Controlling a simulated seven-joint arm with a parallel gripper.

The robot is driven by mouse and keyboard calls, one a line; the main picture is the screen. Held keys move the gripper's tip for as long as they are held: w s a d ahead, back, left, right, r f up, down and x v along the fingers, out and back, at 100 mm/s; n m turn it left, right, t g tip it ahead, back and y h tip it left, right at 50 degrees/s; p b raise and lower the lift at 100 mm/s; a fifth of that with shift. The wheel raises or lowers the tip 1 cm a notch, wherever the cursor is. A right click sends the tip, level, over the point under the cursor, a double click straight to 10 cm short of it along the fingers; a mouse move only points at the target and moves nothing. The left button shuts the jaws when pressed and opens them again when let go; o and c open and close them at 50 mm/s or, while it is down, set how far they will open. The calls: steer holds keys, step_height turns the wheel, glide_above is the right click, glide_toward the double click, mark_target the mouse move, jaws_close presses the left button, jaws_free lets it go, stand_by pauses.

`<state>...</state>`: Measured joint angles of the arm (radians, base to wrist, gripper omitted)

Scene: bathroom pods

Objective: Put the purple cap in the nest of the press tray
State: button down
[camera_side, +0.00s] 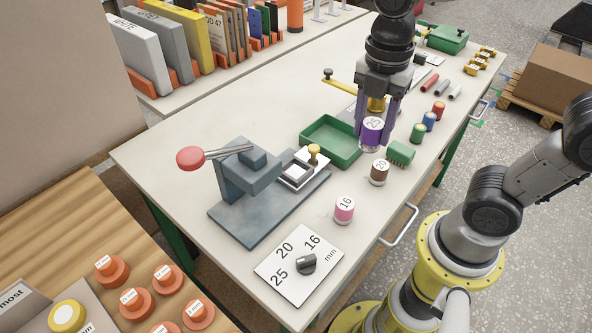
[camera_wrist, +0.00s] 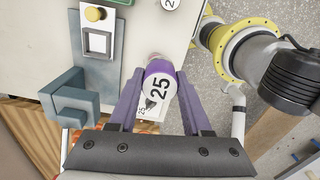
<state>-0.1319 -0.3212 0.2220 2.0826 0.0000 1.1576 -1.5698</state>
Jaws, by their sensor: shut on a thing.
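The purple cap (camera_side: 371,134), marked 25, is between the purple fingers of my gripper (camera_side: 375,143), which is shut on it above the table. In the wrist view the cap (camera_wrist: 159,84) shows between the fingertips (camera_wrist: 156,88), its 25 label facing the camera. The press tray (camera_side: 298,173) is a pale plate with a square nest, on the base of the blue-grey press, left of and nearer the side camera than my gripper. A brass knob stands at its end. The tray also shows at upper left in the wrist view (camera_wrist: 97,42); its nest looks empty.
A green bin (camera_side: 332,142) lies between press and gripper. The press's red-knobbed lever (camera_side: 190,159) sticks out left. A dial plate (camera_side: 292,272) lies in front.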

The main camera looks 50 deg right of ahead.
steer(key=w+a+f, duration=0.1)
steer(key=w+f, duration=0.2)
steer(key=w, duration=0.2)
steer(key=w+a+f, duration=0.1)
steer(key=w+f, duration=0.3)
steer(key=w+a+f, duration=0.1)
steer(key=w+f, duration=0.2)
steer(key=w, duration=0.2)
steer(key=shift+w+f, duration=0.3)
steer(key=shift+f, duration=0.1)
steer(key=shift+w+f, duration=0.2)
steer(key=shift+f, duration=1.55)
steer(key=shift+f, duration=0.1)
steer(key=shift+c, duration=1.7)
jaws_free()
